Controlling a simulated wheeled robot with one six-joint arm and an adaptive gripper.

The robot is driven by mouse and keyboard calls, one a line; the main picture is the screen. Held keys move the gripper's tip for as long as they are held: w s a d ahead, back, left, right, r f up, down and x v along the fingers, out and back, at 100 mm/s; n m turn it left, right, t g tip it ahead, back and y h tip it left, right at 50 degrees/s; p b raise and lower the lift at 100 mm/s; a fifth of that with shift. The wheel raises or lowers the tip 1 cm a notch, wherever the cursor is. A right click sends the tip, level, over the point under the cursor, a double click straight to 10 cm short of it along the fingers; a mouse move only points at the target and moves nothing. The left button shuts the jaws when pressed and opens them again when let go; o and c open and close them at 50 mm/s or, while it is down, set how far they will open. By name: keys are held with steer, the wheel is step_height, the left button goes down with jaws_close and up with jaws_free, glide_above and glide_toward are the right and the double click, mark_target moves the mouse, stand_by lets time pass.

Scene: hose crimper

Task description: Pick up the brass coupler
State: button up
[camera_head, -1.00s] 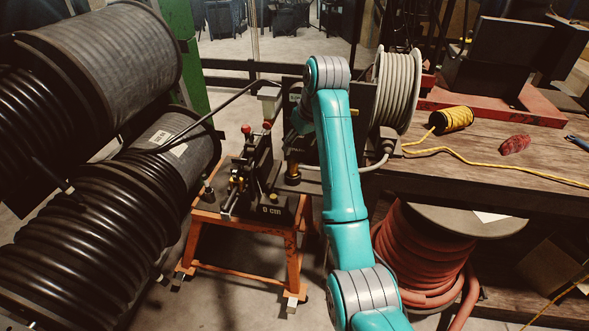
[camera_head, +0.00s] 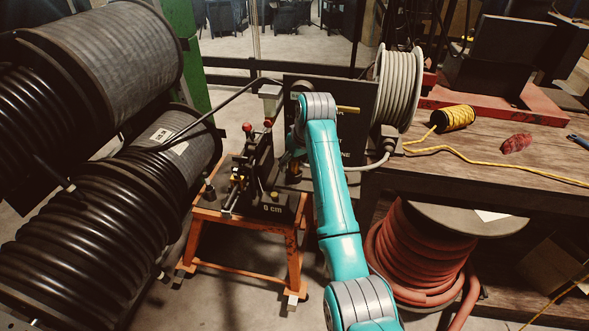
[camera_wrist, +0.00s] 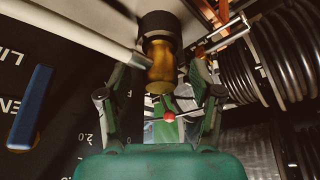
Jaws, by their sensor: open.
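The brass coupler (camera_wrist: 162,68) shows in the wrist view as a gold cylinder joined to a black collar (camera_wrist: 159,24). My gripper (camera_wrist: 160,82) is open, with one finger on each side of the coupler's end. I see no clear contact between the fingers and the brass. In the head view my turquoise arm reaches to the crimper (camera_head: 258,175) on its orange stand, and its wrist mostly hides the coupler and the gripper there.
A dark panel (camera_head: 355,120) stands just behind my wrist. A grey hose reel (camera_head: 398,88) and a wooden bench (camera_head: 480,165) are at the right. Black hose drums (camera_head: 85,240) fill the left. Red-knobbed levers (camera_head: 268,123) rise from the crimper.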

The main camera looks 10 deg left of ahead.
jaws_close()
steer(key=shift+r, duration=0.1)
